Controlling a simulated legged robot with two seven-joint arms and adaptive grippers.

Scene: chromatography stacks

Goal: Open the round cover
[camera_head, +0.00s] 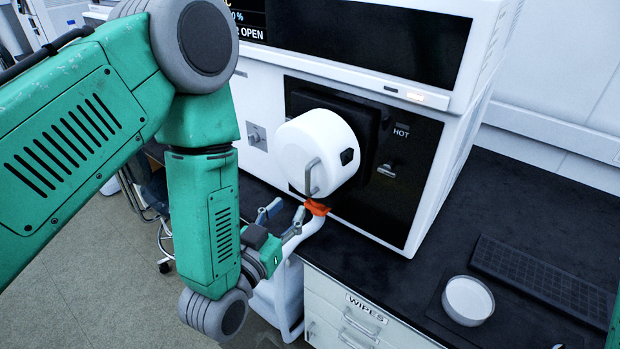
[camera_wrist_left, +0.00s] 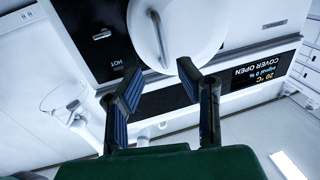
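The round white cover (camera_head: 322,146) stands out in front of a dark panel on the white instrument, with a curved grey handle (camera_head: 312,178) on its face. It also shows at the top of the left wrist view (camera_wrist_left: 192,22), with its handle (camera_wrist_left: 159,38). My left gripper (camera_head: 283,213) is below and left of the cover in the head view. Its fingers (camera_wrist_left: 158,80) are spread, with nothing between them, close to the handle; I cannot tell whether they touch the cover. The display (camera_wrist_left: 262,72) reads "COVER OPEN".
An orange piece (camera_head: 317,207) on a white curved tube sits just below the cover, close to my left fingers. The black bench (camera_head: 510,220) holds a white bowl (camera_head: 467,299) and a keyboard (camera_head: 545,275). A drawer marked "WIPES" (camera_head: 362,315) is below.

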